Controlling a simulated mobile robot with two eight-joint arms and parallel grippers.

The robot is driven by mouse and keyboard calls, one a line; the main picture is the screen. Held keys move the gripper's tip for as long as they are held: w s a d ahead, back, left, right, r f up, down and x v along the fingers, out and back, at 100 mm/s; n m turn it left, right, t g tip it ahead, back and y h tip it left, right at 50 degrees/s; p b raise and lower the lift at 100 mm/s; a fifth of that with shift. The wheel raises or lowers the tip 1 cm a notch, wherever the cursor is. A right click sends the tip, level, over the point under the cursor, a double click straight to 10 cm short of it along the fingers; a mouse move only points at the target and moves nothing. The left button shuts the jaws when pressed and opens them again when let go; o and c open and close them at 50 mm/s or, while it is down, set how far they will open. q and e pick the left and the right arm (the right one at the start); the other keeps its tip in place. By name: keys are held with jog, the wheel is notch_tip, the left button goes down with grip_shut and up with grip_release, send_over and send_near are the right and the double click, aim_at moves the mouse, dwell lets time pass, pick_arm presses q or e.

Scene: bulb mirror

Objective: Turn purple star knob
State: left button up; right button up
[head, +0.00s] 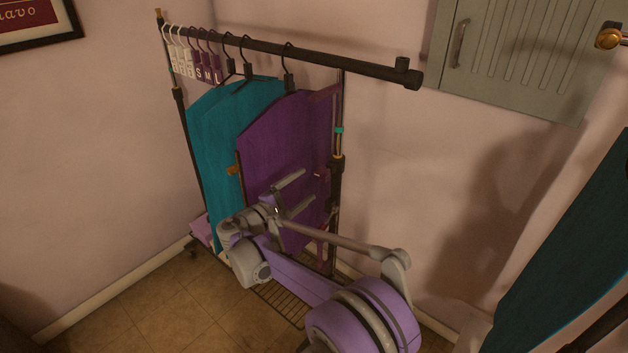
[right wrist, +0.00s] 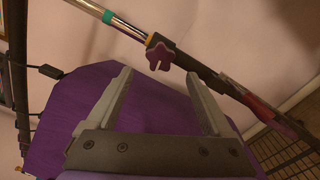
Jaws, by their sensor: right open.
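The purple star knob (right wrist: 158,52) sits on a black clamp collar of the rack's post in the right wrist view. In the head view the collar (head: 337,172) shows on the right post, but I cannot make out the knob clearly. My right gripper (head: 307,184) is open and empty in front of the purple garment. In the right wrist view its two fingers (right wrist: 158,73) point toward the post, with the knob beyond the gap between the tips and apart from them. My left gripper is not in view.
The purple garment (head: 285,135) and teal garments (head: 212,135) hang from the black rail (head: 320,57), close to my right gripper. A grey-green cabinet (head: 515,60) is on the wall. Another teal garment (head: 570,245) hangs at the right edge. A wire shelf (head: 280,300) is low on the rack.

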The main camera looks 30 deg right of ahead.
jog(key=v, duration=0.2)
jog(key=shift+s+a, duration=0.15)
jog(key=shift+a, duration=0.2)
jog(key=s+d+f+m+g+y+p, duration=0.15)
jog(key=s+y, duration=0.25)
jog(key=s, duration=0.4)
jog(key=s+d+m+g+y+p, duration=0.1)
jog(key=s+m+y+p, duration=0.15)
jog(key=s, duration=0.45)
jog(key=s+a+f+m+y+p, duration=0.1)
jog(key=s+a+f+m+y, duration=0.1)
jog(key=s+a+y, duration=0.3)
jog(key=s+a+f+m+t+y+p, duration=0.1)
jog(key=s+a+y, duration=0.4)
jog(key=s, duration=0.9)
notch_tip(320, 180, down, 3)
jog(key=shift+s+a+r+m+p, duration=0.2)
jog(key=shift+a+m+p, duration=0.35)
jog(key=shift+a+m, duration=0.55)
